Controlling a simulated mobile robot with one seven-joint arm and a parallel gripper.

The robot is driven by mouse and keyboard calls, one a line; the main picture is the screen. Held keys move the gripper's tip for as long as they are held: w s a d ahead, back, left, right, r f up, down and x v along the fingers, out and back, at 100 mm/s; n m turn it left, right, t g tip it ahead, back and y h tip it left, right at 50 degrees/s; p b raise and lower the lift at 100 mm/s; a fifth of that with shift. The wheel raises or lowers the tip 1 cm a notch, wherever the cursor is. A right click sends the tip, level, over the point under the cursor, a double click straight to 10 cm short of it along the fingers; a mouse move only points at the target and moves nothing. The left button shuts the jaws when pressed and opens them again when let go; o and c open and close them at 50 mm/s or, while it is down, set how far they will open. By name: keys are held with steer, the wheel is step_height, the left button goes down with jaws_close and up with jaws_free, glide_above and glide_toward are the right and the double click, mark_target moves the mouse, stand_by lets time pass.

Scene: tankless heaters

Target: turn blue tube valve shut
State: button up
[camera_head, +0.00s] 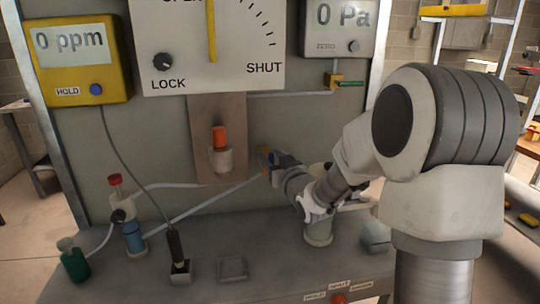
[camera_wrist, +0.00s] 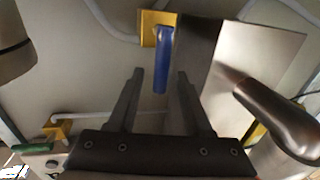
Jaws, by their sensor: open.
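The blue tube valve has a yellow body (camera_wrist: 148,30) and a blue lever handle (camera_wrist: 162,62), seen at top centre in the wrist view. The handle points down the picture toward my gripper. My gripper (camera_wrist: 160,78) is open, with the handle's lower end between its two fingertips in the picture. I cannot tell whether either finger touches it. In the head view the valve's yellow body (camera_head: 265,151) shows on the panel beside the tip of my gripper (camera_head: 274,158), which largely hides the handle.
A second yellow valve (camera_head: 333,81) with a green handle (camera_head: 350,84) is higher right. An orange-topped fitting (camera_head: 219,138) projects left of my gripper. A bench (camera_head: 232,269) below holds blue (camera_head: 133,238) and green (camera_head: 74,264) bottles and a black probe (camera_head: 175,246).

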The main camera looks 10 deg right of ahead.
jaws_close()
steer(key=shift+d, duration=0.1)
stand_by(0.4)
steer(key=d+f+m+t+h+b, duration=0.2)
steer(key=d+f+m+b, duration=0.3)
steer(key=m+b, duration=0.5)
steer(key=shift+m+t+h, duration=0.3)
steer(key=shift+m+h, duration=0.4)
steer(key=shift+m, duration=4.1)
